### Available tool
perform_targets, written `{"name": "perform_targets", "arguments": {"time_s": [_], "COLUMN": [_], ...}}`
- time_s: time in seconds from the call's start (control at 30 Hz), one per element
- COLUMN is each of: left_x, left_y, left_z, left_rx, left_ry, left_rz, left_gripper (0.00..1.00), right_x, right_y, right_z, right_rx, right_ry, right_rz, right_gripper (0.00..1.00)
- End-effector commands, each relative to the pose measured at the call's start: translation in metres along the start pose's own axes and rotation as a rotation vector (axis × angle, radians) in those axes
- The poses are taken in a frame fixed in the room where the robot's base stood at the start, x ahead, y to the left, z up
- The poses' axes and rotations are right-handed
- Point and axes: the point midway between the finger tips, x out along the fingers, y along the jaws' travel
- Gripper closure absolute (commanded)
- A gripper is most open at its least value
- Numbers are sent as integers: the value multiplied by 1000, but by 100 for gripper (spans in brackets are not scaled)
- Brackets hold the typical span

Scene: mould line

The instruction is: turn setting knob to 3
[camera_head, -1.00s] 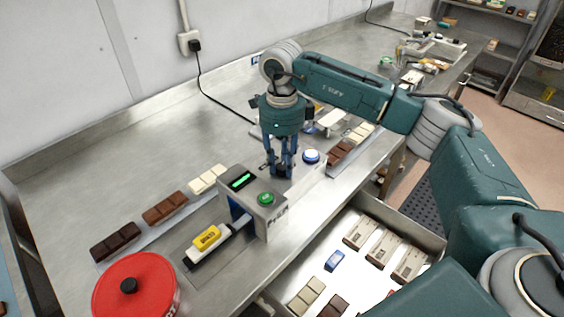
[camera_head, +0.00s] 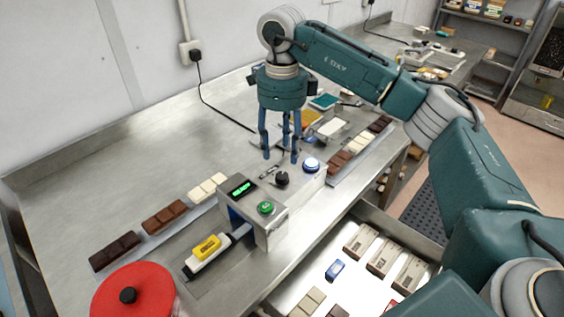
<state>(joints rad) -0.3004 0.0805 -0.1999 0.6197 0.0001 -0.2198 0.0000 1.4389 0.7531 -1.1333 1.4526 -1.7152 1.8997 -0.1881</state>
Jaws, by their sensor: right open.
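The setting knob (camera_head: 282,180) is a small black knob on top of the grey metal machine (camera_head: 270,228). It sits between a green button (camera_head: 266,207) and a white-and-blue button (camera_head: 311,166). The knob's markings are too small to read. A small display with green text (camera_head: 241,188) is at the machine's left. My right gripper (camera_head: 280,158) is open and empty, pointing down above and just behind the knob, apart from it. My left gripper is not in view.
Chocolate bars (camera_head: 165,217) lie in a row at left, with more bars (camera_head: 342,160) behind right. A yellow block (camera_head: 207,247) sits before the machine. An open drawer (camera_head: 290,296) with boxes is below.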

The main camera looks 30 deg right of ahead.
Motion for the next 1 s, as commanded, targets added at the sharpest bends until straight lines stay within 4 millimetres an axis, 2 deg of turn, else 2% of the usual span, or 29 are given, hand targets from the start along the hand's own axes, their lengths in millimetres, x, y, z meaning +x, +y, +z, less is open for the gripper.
{"name": "perform_targets", "arguments": {"time_s": [0.1, 0.3, 0.83, 0.93, 1.0], "left_x": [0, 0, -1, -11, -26], "left_y": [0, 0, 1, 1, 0], "left_z": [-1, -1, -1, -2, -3], "left_rx": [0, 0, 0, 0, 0], "left_ry": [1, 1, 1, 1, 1], "left_rz": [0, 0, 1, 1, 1], "left_gripper": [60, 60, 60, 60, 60], "right_x": [-20, -36, -38, -48, -64], "right_y": [0, 0, 0, 0, 0], "right_z": [1, 0, 0, 0, 0], "right_rx": [-1, -1, -1, -1, -1], "right_ry": [-1, 0, 0, 0, 0], "right_rz": [-2, 0, 0, 0, -1], "right_gripper": [54, 54, 54, 54, 54]}}
